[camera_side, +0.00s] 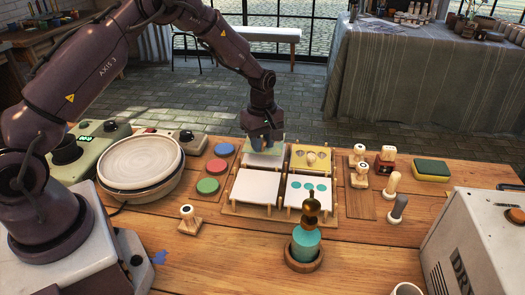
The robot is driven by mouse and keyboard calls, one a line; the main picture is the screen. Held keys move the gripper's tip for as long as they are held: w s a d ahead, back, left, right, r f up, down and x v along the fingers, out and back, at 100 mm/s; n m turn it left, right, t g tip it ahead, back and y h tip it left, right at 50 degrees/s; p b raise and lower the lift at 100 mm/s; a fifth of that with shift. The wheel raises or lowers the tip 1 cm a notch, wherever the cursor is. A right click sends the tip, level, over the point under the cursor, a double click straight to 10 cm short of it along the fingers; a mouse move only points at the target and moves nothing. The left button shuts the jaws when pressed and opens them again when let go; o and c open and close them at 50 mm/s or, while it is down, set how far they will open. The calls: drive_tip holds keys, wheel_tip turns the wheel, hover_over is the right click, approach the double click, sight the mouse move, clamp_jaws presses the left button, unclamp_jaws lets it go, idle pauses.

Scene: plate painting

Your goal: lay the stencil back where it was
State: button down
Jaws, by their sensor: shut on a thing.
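A wooden rack (245,213) with pegs stands in the middle of the table. My gripper (264,142) is over the rack's back left place, shut on a pale green stencil (262,160). The stencil is about level; I cannot tell whether it touches the rack. A yellow stencil (312,157) with a cut-out lies in the back right place. A plain white sheet (255,187) lies front left, and a white sheet with teal dots (308,189) front right. My gripper hides part of the held stencil and its cut-out.
Red, blue and green paint pads (209,185) lie left of the rack, beside a white plate (140,162) on a wheel. Stamps (361,174) and a sponge (431,169) are at right. A grey box (480,245) is at front right.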

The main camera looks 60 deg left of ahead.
sight(263, 150)
drive_tip(key=shift+w+f, duration=0.1)
drive_tip(key=shift+f, duration=1.5)
drive_tip(key=shift+f, duration=0.2)
drive_tip(key=c, duration=0.9)
unclamp_jaws()
drive_tip(key=shift+r, duration=0.1)
